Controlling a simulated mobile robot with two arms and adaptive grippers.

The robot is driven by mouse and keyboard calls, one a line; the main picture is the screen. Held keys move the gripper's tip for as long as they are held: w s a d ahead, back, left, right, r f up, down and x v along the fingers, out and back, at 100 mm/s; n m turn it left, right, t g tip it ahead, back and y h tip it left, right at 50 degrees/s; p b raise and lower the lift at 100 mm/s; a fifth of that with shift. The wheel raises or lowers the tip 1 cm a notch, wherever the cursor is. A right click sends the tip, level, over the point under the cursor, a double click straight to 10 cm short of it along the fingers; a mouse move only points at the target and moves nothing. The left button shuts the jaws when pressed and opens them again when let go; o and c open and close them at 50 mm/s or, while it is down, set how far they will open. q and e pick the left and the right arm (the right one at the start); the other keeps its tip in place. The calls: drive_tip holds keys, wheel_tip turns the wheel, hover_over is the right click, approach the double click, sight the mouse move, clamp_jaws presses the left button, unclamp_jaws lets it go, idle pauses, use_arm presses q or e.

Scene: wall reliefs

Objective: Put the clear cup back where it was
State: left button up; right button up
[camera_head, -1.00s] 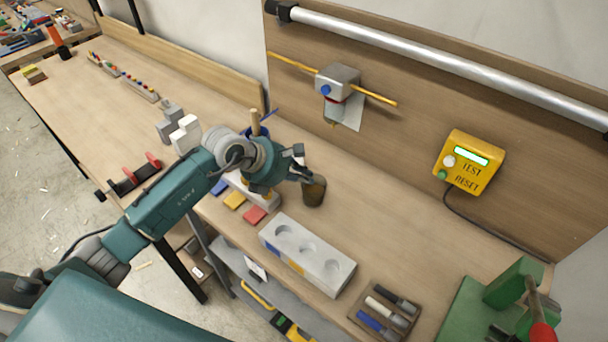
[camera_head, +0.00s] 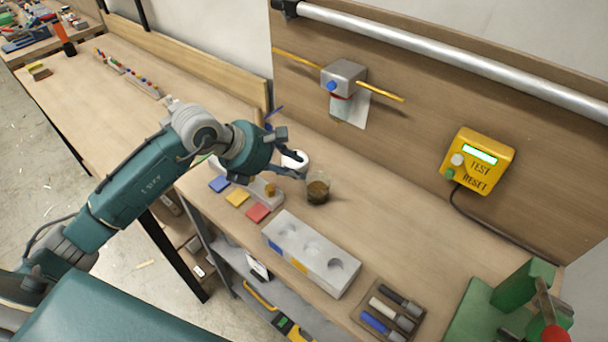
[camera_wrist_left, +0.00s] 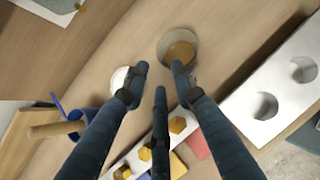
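The clear cup (camera_head: 318,188) holds something brown and stands upright on the workbench, behind the grey block with three round recesses (camera_head: 288,232). My left gripper (camera_head: 299,166) is just left of the cup, with its fingers apart and nothing between them. In the left wrist view the cup (camera_wrist_left: 180,46) is just beyond the fingertips of my left gripper (camera_wrist_left: 159,76), nearest the right finger; whether they touch is unclear. A white round object (camera_head: 295,158) is beside the gripper and partly hidden by it; it also shows by the left finger (camera_wrist_left: 120,78). My right gripper is not in view.
Blue, yellow and red squares (camera_head: 257,213) lie near the front edge, by a pale block with yellow pieces (camera_wrist_left: 145,153). A blue holder with a wooden handle (camera_wrist_left: 58,129) is close to my left gripper.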

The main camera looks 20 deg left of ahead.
use_arm(q)
drive_tip(key=b+v, duration=0.1)
drive_tip(key=v, duration=0.4)
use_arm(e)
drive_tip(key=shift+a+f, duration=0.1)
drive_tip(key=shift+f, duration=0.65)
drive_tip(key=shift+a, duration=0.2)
use_arm(q)
drive_tip(key=shift+s+a, duration=0.1)
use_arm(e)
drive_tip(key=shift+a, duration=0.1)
